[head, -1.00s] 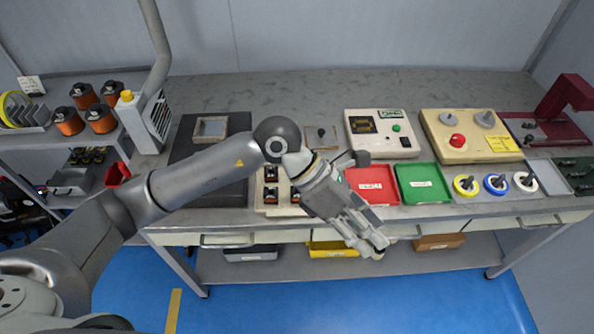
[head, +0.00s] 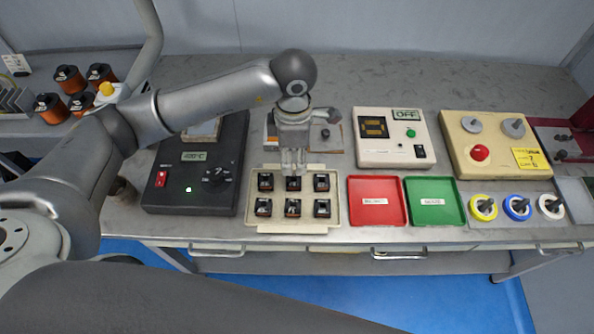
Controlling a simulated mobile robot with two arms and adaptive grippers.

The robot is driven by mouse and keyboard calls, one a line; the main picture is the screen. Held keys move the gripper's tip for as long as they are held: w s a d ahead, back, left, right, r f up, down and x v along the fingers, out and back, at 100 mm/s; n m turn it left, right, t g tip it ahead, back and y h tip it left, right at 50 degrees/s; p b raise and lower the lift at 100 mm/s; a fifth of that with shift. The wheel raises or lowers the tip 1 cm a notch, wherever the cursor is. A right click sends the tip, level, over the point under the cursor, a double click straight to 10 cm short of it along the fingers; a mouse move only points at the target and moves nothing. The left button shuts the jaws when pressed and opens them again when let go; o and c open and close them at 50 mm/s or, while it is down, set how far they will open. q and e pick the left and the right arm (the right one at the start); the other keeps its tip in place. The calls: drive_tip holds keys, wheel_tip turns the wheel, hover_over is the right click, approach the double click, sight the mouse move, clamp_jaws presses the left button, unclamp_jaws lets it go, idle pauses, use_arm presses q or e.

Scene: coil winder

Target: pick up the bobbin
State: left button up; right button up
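A cream tray (head: 243,208) on the bench holds several small dark bobbins in two rows of three. My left gripper (head: 293,171) points down over the back row, just behind the back middle bobbin (head: 293,183). Its fingers look close together, and I cannot make out a gap or anything between them. Whether the fingertips touch that bobbin is not clear. The front middle bobbin (head: 293,208) and the back right bobbin (head: 321,182) are in plain view. My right gripper is not in view.
A black box with a display and knob (head: 192,197) stands left of the tray. A red tray (head: 377,218) and a green tray (head: 435,218) lie to its right. Behind them stands a white instrument (head: 397,158) marked OFF. Orange spools (head: 68,79) stand at the back left.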

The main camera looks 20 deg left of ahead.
sight(294, 183)
use_arm(q)
drive_tip(key=f, duration=0.1)
drive_tip(key=s+f, duration=0.1)
drive_tip(key=f, duration=0.1)
drive_tip(key=shift+f+p, duration=0.15)
drive_tip(key=shift+p, duration=0.15)
drive_tip(key=shift+w+f, duration=0.15)
drive_tip(key=shift+f, duration=0.15)
wheel_tip(294, 183, down, 4)
drive_tip(key=shift+f+p, duration=0.15)
drive_tip(key=shift+p, duration=0.95)
drive_tip(key=shift+f, duration=0.4)
drive_tip(key=shift+c, duration=0.5)
drive_tip(key=c, duration=0.6)
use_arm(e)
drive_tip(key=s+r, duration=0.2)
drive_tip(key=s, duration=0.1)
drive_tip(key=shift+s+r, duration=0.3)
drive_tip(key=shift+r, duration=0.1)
use_arm(q)
drive_tip(key=shift+w, duration=0.1)
